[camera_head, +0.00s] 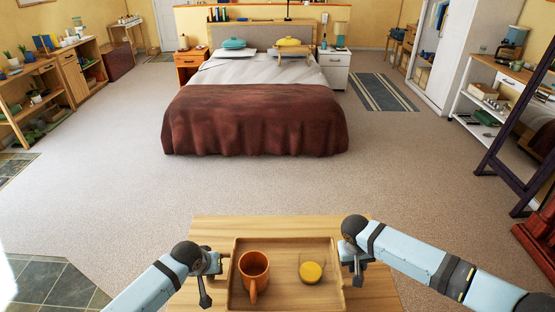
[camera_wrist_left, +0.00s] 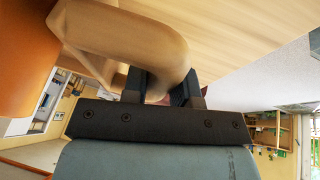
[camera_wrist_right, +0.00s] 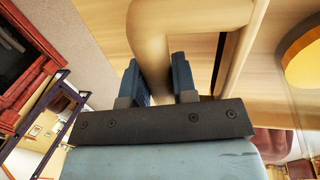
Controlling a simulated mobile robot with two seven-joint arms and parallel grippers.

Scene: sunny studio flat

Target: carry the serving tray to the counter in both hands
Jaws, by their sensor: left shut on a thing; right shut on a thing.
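The wooden serving tray (camera_head: 285,302) is in front of me at the bottom of the head view, over a light wooden table top (camera_head: 210,228). I cannot tell whether it touches the table. An orange mug (camera_head: 253,268) stands upright on its left part. A small yellow-topped item (camera_head: 311,272), perhaps in a clear glass, is on its right part. My left gripper (camera_head: 218,263) is shut on the tray's left handle, which shows in the left wrist view (camera_wrist_left: 178,52). My right gripper (camera_head: 347,258) is shut on the right handle, which shows in the right wrist view (camera_wrist_right: 152,45).
A bed with a brown cover (camera_head: 255,120) stands ahead, with carpet (camera_head: 120,170) clear before it. Wooden shelves (camera_head: 35,100) line the left wall. A white shelf unit (camera_head: 490,95) and a dark standing frame (camera_head: 510,150) are at the right.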

